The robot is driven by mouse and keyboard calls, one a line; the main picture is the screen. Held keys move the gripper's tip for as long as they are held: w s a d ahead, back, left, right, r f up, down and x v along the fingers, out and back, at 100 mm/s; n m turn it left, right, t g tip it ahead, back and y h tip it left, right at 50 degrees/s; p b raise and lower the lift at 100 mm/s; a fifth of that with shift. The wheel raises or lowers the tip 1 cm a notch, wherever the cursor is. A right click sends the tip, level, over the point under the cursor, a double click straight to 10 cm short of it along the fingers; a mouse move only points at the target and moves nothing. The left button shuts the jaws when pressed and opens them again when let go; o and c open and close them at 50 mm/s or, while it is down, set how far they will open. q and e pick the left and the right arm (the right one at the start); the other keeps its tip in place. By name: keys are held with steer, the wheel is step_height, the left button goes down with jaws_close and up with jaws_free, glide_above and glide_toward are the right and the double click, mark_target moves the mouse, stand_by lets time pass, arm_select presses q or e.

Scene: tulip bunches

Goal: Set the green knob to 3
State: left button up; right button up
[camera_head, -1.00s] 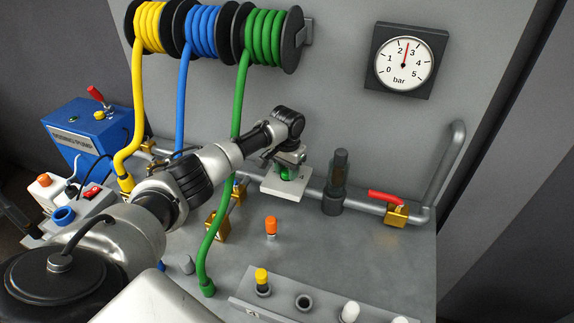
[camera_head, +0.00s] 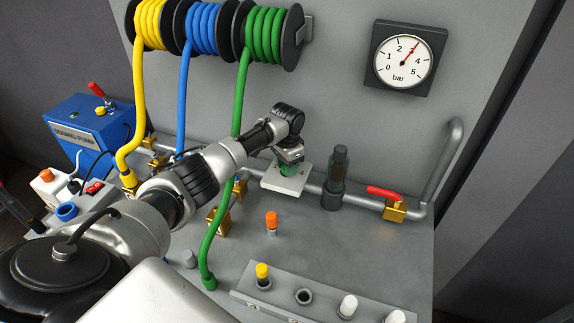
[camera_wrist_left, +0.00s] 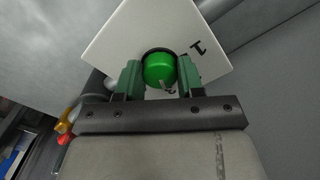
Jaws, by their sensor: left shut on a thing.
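The green knob (camera_wrist_left: 160,69) sits on a white square plate (camera_wrist_left: 120,45) between the two fingers of my left gripper (camera_wrist_left: 160,80) in the wrist view. The gripper is shut on it. In the head view, my left gripper (camera_head: 289,160) reaches down to the white plate (camera_head: 285,183) at the pipe, and mostly covers the knob. The pressure gauge (camera_head: 403,57) on the wall has its red needle up and to the right, at about 3 bar. My right gripper is not in view.
A dark upright cylinder (camera_head: 336,175) stands close right of the plate. A red-handled valve (camera_head: 396,207) is farther right. The green hose (camera_head: 214,235) hangs left of my gripper. A grey block (camera_head: 325,303) with several pegs lies in front.

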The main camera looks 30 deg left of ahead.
arm_select(q)
steer(key=shift+r, duration=0.1)
steer(key=o, duration=0.9)
step_height(320, 180, up, 8)
steer(key=shift+f+b, duration=0.25)
steer(key=shift+b, duration=0.5)
steer(key=shift+f, duration=0.15)
